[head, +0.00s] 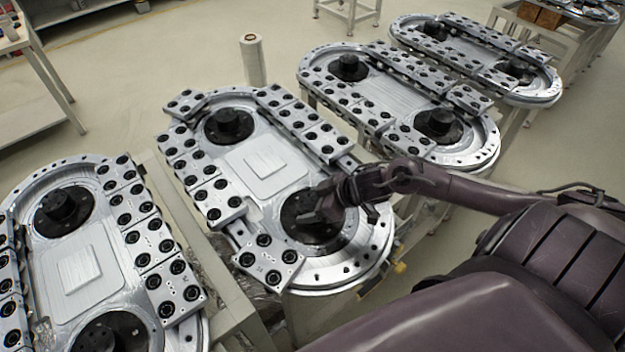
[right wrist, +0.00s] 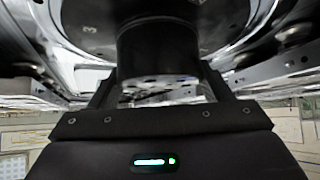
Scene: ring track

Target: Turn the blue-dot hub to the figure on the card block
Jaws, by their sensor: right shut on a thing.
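The ring track (head: 365,262) in the middle has two dark round hubs. My right gripper (head: 325,207) is at its near hub (head: 300,216), shut on the black post there. In the right wrist view the hub's post (right wrist: 158,50) stands between my fingers (right wrist: 160,95). A pale figure that looks like a 3 shows on the dark disc beside it. The far hub (head: 229,124) stands free. No blue dot can be made out on either hub. A pale square block (head: 264,164) sits between the hubs; I cannot read a figure on it. My left gripper is not in view.
Metal carriages (head: 212,187) with black round fittings line the track's sides. Similar tracks stand at the left (head: 80,250) and at the upper right (head: 470,150). A pale roll (head: 253,62) stands behind the middle track. Open floor shows beyond.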

